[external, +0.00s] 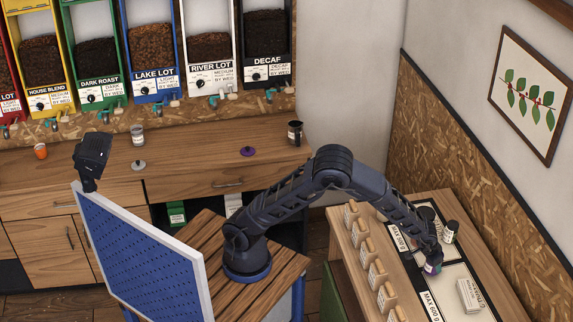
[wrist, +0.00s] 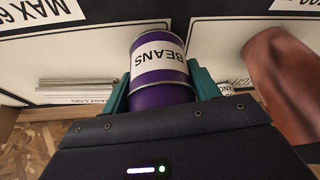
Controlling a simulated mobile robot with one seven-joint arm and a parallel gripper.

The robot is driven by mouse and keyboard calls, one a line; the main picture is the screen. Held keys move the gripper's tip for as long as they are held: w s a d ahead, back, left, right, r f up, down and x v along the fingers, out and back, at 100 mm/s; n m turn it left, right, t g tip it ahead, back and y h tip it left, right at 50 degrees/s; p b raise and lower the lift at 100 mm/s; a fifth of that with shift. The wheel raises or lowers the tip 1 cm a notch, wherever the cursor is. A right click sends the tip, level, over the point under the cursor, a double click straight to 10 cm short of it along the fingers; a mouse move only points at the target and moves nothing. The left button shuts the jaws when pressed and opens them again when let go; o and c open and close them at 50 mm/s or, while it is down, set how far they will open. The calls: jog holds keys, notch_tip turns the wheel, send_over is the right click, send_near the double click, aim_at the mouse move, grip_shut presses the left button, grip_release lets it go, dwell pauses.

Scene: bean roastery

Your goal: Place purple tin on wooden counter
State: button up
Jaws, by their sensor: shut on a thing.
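The purple tin (wrist: 158,92) with a white BEANS label sits between the teal fingers of my gripper (wrist: 160,88) in the wrist view. My gripper is shut on it. In the external view my gripper (external: 433,262) is low over the right-hand table, with the purple tin (external: 432,269) partly hidden under it. I cannot tell whether the tin touches the surface below. The wooden counter (external: 195,178) runs along the back wall under the bean dispensers.
On the counter stand a dark jar (external: 295,132), a glass jar (external: 137,135), an orange cup (external: 40,151), a grey lid (external: 139,166) and a purple lid (external: 248,151). A brown object (wrist: 282,75) is close at right in the wrist view.

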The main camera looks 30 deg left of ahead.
jog(key=shift+f, duration=1.05)
jog(key=shift+f, duration=0.1)
jog(key=o, duration=1)
jog(key=v, duration=1.2)
